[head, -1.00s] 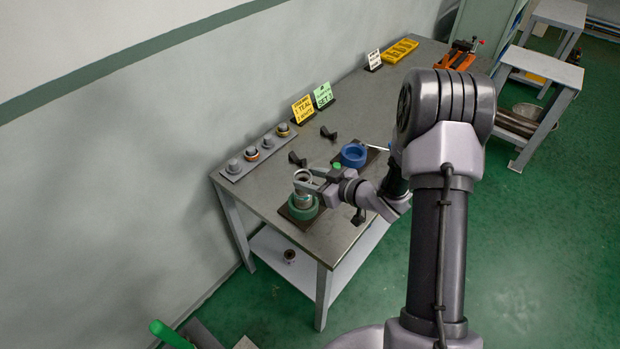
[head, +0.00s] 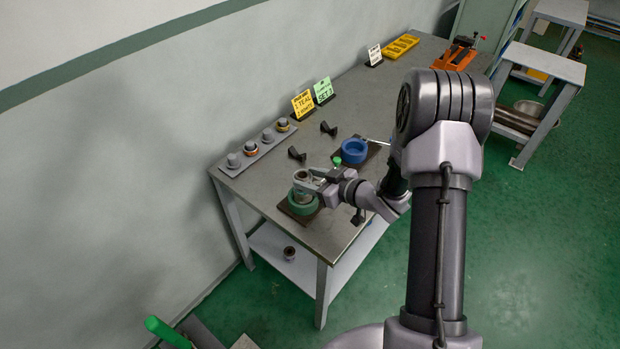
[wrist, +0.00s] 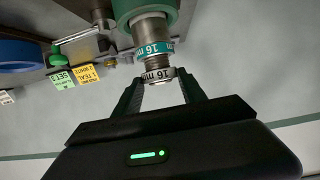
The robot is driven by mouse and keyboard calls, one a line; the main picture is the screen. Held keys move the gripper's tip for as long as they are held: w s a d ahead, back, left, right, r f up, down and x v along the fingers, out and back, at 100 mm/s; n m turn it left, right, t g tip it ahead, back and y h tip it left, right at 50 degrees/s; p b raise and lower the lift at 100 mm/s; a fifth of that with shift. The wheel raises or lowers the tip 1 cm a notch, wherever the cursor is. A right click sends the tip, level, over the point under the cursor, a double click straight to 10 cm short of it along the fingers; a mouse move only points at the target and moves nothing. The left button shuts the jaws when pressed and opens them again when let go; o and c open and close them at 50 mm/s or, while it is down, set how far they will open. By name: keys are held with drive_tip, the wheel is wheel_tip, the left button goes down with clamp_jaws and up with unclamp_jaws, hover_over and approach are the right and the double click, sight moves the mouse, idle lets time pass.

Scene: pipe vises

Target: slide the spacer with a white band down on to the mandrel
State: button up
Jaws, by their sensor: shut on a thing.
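The white-banded spacer (wrist: 158,75), marked "16 m", is between the fingertips of my gripper (wrist: 162,88), which is shut on it. In the wrist view it lines up with the mandrel, close to the teal-banded spacer (wrist: 153,50). A short dark section shows between the two bands; I cannot tell how far the white-banded spacer is around the mandrel. The mandrel stands upright in the green vise (head: 303,205); its end is hidden by the held spacer. In the head view my gripper (head: 311,181) is just above this vise.
A blue vise (head: 353,151) and dark clamp pieces (head: 297,154) stand nearby on the bench. A grey rack with posts (head: 236,170) lies along the wall edge. Yellow (head: 303,103) and green signs (head: 323,90) stand behind. Another ring (head: 289,252) lies on the lower shelf.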

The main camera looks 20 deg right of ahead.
drive_tip(key=shift+f+b, duration=0.7)
drive_tip(key=shift+f, duration=0.2)
drive_tip(key=o, duration=1.4)
drive_tip(key=shift+d+r, duration=0.1)
drive_tip(key=p+v, duration=0.4)
drive_tip(key=v, duration=1.3)
drive_tip(key=shift+s+d+p, duration=0.1)
drive_tip(key=shift+d+p, duration=0.05)
drive_tip(key=shift+p, duration=0.15)
